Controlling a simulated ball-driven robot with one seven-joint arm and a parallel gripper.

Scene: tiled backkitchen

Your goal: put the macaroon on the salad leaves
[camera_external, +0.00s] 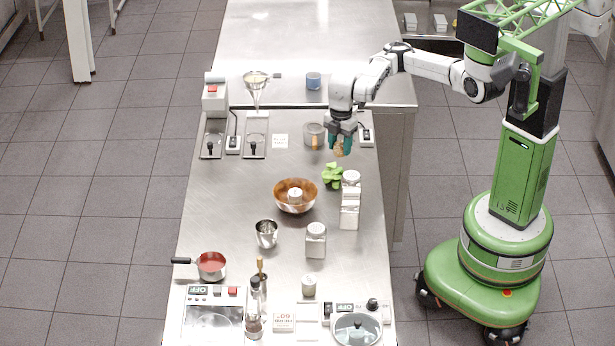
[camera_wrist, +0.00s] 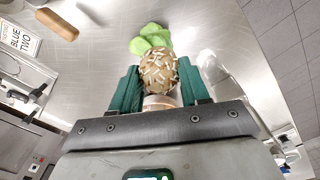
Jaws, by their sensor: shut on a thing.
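My gripper (camera_external: 341,143) with its teal fingers is shut on the macaroon (camera_wrist: 159,70), a round tan ball with pale slivers on it. In the wrist view it sits between the two fingertips. In the outside view the macaroon (camera_external: 339,150) shows small under the fingers, above the steel counter. The salad leaves (camera_external: 332,177) are a bright green bunch on the counter, a little below the gripper in the picture. In the wrist view the leaves (camera_wrist: 152,38) show just beyond the macaroon, which hides part of them.
A glass container (camera_external: 314,134) stands left of my gripper. The counter (camera_external: 235,190) is clear at left.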

